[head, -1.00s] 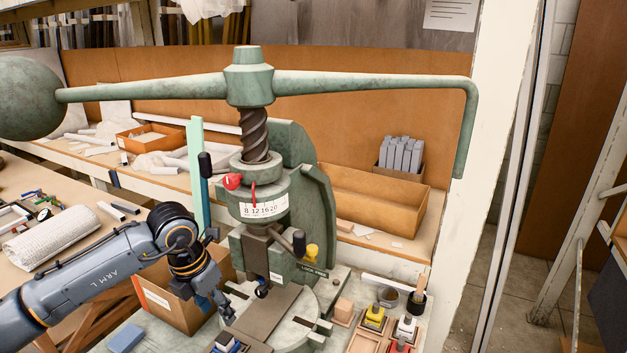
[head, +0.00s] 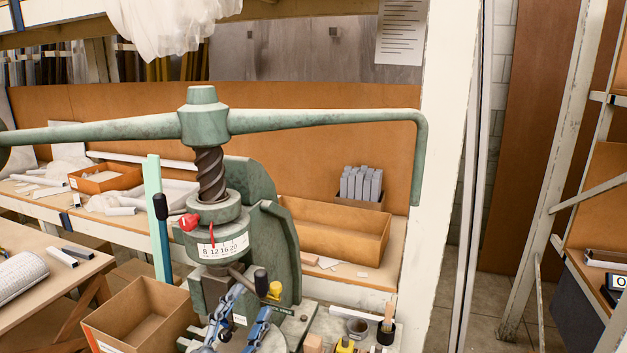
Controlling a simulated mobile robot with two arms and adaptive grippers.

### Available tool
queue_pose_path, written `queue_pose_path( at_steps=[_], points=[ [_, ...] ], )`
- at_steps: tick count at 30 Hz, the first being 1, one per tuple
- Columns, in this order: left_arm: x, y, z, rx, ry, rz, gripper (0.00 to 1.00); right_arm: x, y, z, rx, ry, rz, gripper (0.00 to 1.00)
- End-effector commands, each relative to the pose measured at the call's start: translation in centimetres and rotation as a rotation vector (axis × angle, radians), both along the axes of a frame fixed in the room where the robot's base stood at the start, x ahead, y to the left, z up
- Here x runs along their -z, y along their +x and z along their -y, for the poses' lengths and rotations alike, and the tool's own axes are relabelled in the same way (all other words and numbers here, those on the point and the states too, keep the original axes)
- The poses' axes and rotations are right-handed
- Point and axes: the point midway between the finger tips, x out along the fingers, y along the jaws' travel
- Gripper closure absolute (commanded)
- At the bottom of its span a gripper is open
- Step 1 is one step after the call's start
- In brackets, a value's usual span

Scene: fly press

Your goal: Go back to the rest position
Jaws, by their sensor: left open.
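The green fly press (head: 205,215) stands in the middle of the head view. Its long handle bar (head: 330,119) spans the top and bends down at the right end. My left gripper (head: 252,302) is at the bottom edge, in front of the press's lower part, with blue-grey fingers pointing up. It is open, and I see nothing between the fingers. It hides part of the press's ram and bed. I cannot tell whether it touches the press. Most of my left arm is below the picture. My right gripper is not in view.
An open cardboard box (head: 140,315) stands left of the press. An upright pale green strip (head: 157,225) and a black-topped lever are close by. A long orange-brown tray (head: 333,240) lies on the bench behind. A white post (head: 445,170) and open shelving (head: 600,220) stand right.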

Motion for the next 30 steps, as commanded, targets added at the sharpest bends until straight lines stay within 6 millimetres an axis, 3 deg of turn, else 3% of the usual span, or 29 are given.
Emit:
queue_pose_path(
  at_steps=[3,5,9,12,18,24,30],
  points=[
    [6.7,-0.9,-4.8,-0.187,-0.171,-0.309,0.50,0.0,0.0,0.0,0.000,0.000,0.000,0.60],
    [10.3,-2.2,-6.6,-0.269,-0.236,-0.466,0.50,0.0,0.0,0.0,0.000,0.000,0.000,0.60],
    [18.2,-7.3,-9.4,-0.420,-0.345,-0.820,0.50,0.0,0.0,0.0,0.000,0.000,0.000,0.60],
    [22.4,-11.7,-10.1,-0.491,-0.389,-1.037,0.50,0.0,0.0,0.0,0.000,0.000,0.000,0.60],
    [27.2,-19.5,-10.2,-0.568,-0.435,-1.368,0.50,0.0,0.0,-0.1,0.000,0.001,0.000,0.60],
    [29.6,-26.5,-9.5,-0.606,-0.453,-1.632,0.50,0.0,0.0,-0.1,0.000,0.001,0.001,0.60],
    [36.3,-24.6,-9.4,-0.612,-0.439,-1.640,0.50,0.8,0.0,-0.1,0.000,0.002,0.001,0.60]
  ],
)
